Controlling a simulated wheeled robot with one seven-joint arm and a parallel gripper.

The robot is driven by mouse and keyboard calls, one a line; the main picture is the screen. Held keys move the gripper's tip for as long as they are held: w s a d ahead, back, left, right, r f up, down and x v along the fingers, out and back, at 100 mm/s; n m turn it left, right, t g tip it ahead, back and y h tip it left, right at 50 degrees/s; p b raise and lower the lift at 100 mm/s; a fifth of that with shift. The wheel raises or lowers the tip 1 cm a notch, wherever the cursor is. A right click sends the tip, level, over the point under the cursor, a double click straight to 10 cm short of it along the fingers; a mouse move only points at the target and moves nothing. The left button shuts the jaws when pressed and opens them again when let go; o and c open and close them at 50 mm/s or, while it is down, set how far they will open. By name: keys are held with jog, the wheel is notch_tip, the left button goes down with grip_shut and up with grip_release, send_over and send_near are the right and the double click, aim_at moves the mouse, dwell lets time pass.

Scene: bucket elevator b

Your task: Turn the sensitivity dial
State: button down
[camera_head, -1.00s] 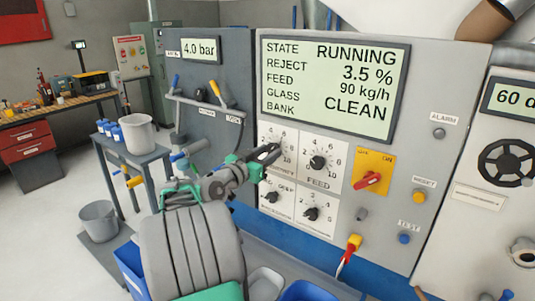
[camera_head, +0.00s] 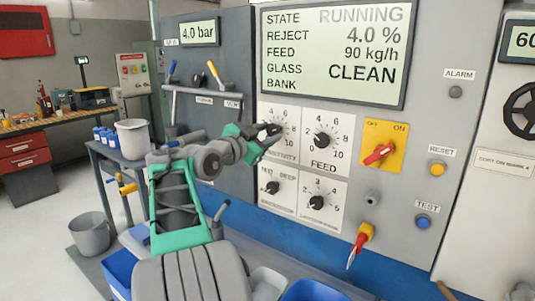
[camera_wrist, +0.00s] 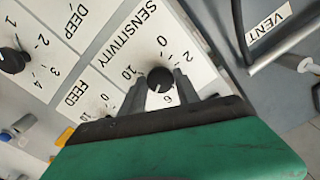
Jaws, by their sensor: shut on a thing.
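The sensitivity dial (camera_wrist: 160,80) is a round black knob on a white scale plate (camera_wrist: 140,45) in the wrist view. My gripper (camera_wrist: 160,88) has one finger on each side of the knob and is shut on it. In the head view my gripper (camera_head: 270,131) reaches the upper left plate of the panel and covers most of this dial and part of the word below it. The display (camera_head: 333,50) reads reject 4.0 %, feed 90 kg/h and glass clean. The word running is faint.
The feed dial (camera_head: 322,140) is close to the right of my gripper. Two more dials (camera_head: 272,188) (camera_head: 316,202) sit below. A red switch (camera_head: 379,153) on a yellow plate is further right. A handle rail (camera_head: 205,92) stands out to the left.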

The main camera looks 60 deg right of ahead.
jog(key=shift+f+m+b, duration=0.1)
jog(key=shift+m+b, duration=0.7)
jog(key=shift+b, duration=0.3)
jog(key=c, duration=0.9)
grip_release()
jog(key=shift+a, duration=0.1)
jog(key=w+a+b, duration=0.1)
jog(key=a, duration=0.6)
jog(key=shift+a, duration=0.3)
jog(key=shift+w, duration=0.1)
